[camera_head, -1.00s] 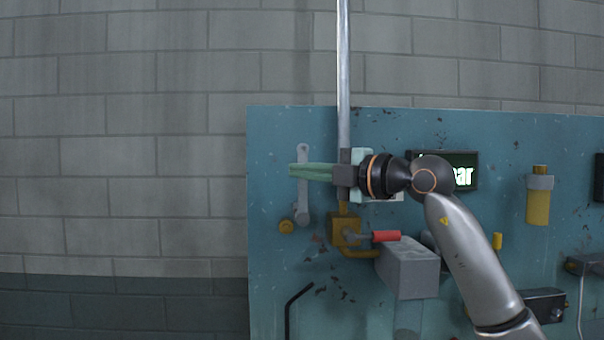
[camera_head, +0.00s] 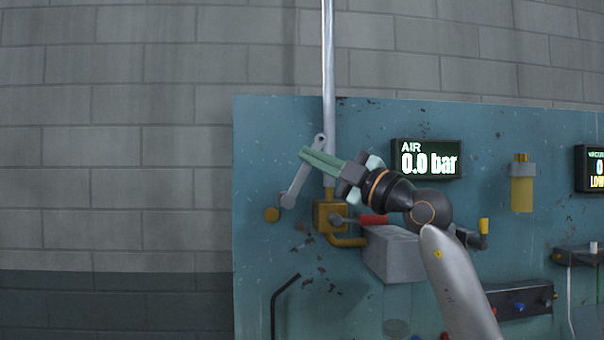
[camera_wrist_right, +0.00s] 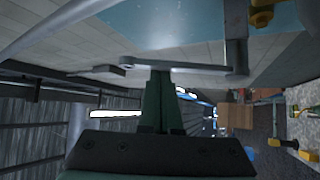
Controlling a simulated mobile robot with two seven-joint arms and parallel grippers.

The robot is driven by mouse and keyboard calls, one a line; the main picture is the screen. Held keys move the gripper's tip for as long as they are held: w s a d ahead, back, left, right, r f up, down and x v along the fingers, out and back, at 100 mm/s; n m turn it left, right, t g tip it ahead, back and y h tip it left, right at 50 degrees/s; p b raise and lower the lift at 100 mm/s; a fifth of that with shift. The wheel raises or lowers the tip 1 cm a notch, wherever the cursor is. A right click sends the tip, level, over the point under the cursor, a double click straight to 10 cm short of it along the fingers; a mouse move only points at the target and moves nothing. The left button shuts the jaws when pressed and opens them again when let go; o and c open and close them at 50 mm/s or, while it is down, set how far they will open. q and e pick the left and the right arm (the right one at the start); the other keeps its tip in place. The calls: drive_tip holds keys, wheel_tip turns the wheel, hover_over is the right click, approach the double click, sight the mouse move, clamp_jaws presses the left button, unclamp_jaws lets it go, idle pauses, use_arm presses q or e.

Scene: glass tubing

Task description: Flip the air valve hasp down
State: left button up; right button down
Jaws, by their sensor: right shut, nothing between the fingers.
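The air valve hasp is a flat grey bar (camera_head: 298,182) on the teal panel. It leans with its holed upper end to the right and its lower end at lower left. It also crosses the wrist view (camera_wrist_right: 195,67). My right gripper (camera_head: 303,154) has its green fingers shut and empty, pointing left and up. The fingers overlap the upper part of the hasp in the head view; in the wrist view their tips end at the bar, but I cannot tell whether they touch. The brass air valve (camera_head: 326,216) has a red handle (camera_head: 374,220) pointing right. My left gripper is not in view.
A vertical metal pipe (camera_head: 328,70) rises from the valve. The air display (camera_head: 428,159) reads 0.0 bar. A grey block (camera_head: 395,255) juts out below the red handle. A yellow knob (camera_head: 272,214) sits left of the hasp's lower end. Left of the panel is bare brick wall.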

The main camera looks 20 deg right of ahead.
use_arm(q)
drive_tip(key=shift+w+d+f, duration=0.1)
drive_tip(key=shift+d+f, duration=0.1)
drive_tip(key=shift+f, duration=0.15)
use_arm(e)
drive_tip(key=shift+s+d+f+m+t, duration=0.2)
drive_tip(key=shift+d+f+m+t, duration=0.25)
drive_tip(key=shift+d+f, duration=0.45)
drive_tip(key=shift+s+d+f+m+t, duration=0.25)
drive_tip(key=shift+d+f+m, duration=0.3)
drive_tip(key=shift+d+f, duration=0.3)
drive_tip(key=shift+a, duration=0.1)
